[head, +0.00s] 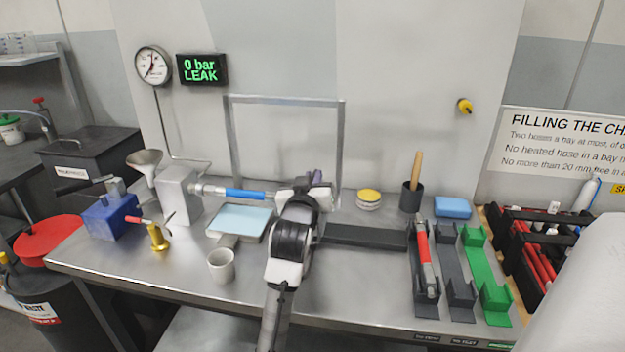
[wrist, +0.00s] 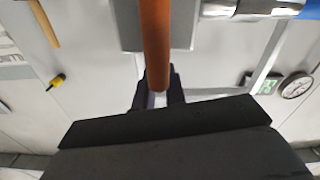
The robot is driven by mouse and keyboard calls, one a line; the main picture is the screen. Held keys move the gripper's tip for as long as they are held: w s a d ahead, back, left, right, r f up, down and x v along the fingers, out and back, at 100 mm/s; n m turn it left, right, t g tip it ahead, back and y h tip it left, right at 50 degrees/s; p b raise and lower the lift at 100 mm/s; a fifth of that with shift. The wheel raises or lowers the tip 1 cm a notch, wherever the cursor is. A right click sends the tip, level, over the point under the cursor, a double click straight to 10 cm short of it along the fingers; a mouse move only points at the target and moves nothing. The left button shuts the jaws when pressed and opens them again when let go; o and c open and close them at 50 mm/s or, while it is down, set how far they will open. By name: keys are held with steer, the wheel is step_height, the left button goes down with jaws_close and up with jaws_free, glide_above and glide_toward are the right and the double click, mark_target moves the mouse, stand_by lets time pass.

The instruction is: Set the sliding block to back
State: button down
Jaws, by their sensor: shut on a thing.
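The sliding block appears to be the grey block (wrist: 185,38) behind an orange-brown bar in the wrist view. In the head view it is mostly hidden by my arm. The bar (wrist: 155,45) looks like its handle, and its end lies between the two dark fingers. My gripper (wrist: 157,92) is shut on this bar. In the head view my gripper (head: 305,188) is at the right end of the silver and blue hose piece (head: 240,194). I cannot tell the block's exact position on its track.
A dark flat rail (head: 365,236) runs right from my arm toward a cradle with a red tool (head: 423,250). A white cup (head: 221,266) and a blue-topped tray (head: 240,222) stand left of my arm. A display (head: 202,69) reads "0 bar LEAK". A grey frame (head: 232,140) stands behind.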

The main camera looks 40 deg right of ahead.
steer(key=s+d+p, duration=0.2)
steer(key=s+d, duration=0.7)
steer(key=s, duration=0.2)
steer(key=shift+d, duration=0.15)
steer(key=c, duration=1.5)
jaws_free()
steer(key=shift+s+d, duration=0.1)
steer(key=shift+d, duration=0.05)
steer(key=b+v, duration=0.3)
steer(key=v, duration=1.1)
